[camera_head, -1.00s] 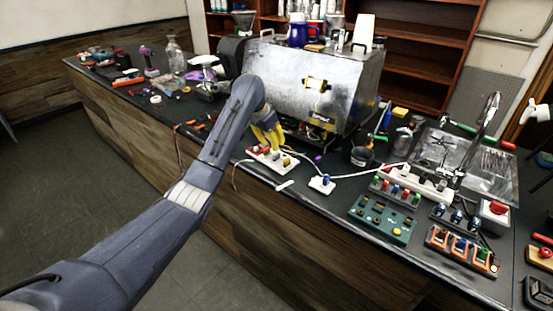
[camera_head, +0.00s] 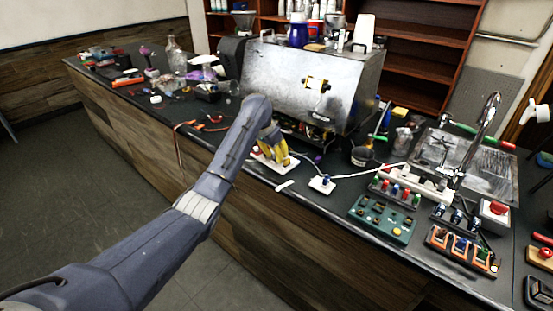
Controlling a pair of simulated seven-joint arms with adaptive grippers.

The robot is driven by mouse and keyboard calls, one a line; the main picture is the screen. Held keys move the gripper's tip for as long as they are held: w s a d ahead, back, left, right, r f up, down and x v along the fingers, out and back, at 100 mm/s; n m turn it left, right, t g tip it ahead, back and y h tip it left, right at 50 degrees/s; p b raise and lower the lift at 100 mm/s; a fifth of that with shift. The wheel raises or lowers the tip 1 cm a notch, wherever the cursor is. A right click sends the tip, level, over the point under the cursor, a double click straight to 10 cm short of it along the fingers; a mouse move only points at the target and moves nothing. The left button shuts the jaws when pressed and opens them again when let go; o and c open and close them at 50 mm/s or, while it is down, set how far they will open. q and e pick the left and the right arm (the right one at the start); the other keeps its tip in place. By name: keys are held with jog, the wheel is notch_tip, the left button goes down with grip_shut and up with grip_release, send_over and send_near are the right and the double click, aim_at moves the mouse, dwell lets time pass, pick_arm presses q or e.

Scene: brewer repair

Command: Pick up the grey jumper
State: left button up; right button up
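My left gripper (camera_head: 273,153), with yellow fingers, points down over a white terminal block (camera_head: 256,155) at the front of the counter. Its fingers hide much of the block, and I cannot tell whether they are open or closed on anything. A small pale bar (camera_head: 285,186) lies on the counter just in front of the block, apart from the fingers. I cannot tell whether it is the grey jumper, and no other piece is clearly a grey jumper. My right gripper is not in view.
The metal brewer (camera_head: 300,75) stands behind the gripper. A small white block with a blue top (camera_head: 321,184) and white cable sit to the right. A green board (camera_head: 381,219) and an orange rack (camera_head: 462,249) lie further right, before the sink (camera_head: 465,165).

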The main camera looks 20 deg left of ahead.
pick_arm(q)
jog(key=shift+c, duration=0.3)
grip_shut()
jog(key=shift+r, duration=0.1)
notch_tip(320, 180, up, 20)
dwell(0.7)
